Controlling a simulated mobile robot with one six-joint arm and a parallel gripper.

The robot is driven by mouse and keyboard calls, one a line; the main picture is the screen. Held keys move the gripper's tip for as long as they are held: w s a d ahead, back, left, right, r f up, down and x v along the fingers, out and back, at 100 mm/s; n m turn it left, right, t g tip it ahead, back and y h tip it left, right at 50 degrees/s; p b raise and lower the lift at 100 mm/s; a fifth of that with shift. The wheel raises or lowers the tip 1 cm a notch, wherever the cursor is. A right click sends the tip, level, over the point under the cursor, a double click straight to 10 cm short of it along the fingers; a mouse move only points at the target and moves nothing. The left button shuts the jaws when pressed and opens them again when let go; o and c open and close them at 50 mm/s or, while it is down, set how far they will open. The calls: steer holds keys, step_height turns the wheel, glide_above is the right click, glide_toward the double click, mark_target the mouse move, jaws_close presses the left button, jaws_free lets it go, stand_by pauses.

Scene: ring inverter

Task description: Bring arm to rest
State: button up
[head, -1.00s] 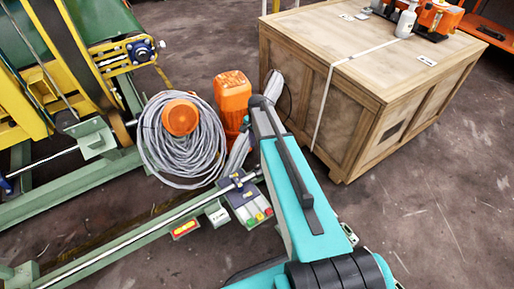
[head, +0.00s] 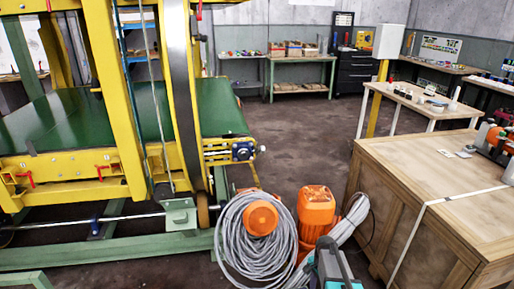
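Part of my teal and dark grey arm (head: 336,268) shows at the bottom edge of the head view, right of the middle. It stands in front of a bundle of grey cable. Most of the arm is below the frame. My gripper's fingers do not show, so what it holds cannot be seen.
A coiled grey cable (head: 243,255) and an orange motor-like unit (head: 316,212) stand close beyond my arm. A wooden crate (head: 440,185) is at the right. A yellow and green conveyor machine (head: 105,165) fills the left. Open floor (head: 300,140) lies beyond, toward the benches.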

steer(key=s+a+n+g+p, duration=0.2)
steer(key=s+n, duration=0.4)
steer(key=s, duration=1)
steer(key=s+a+f+n+g+p, duration=0.1)
steer(key=s+a+n+p, duration=0.4)
steer(key=s, duration=1.2)
steer(key=shift+a+n+g, duration=0.35)
steer(key=shift+n+g, duration=0.05)
steer(key=shift+n, duration=0.8)
steer(key=shift+f, duration=0.1)
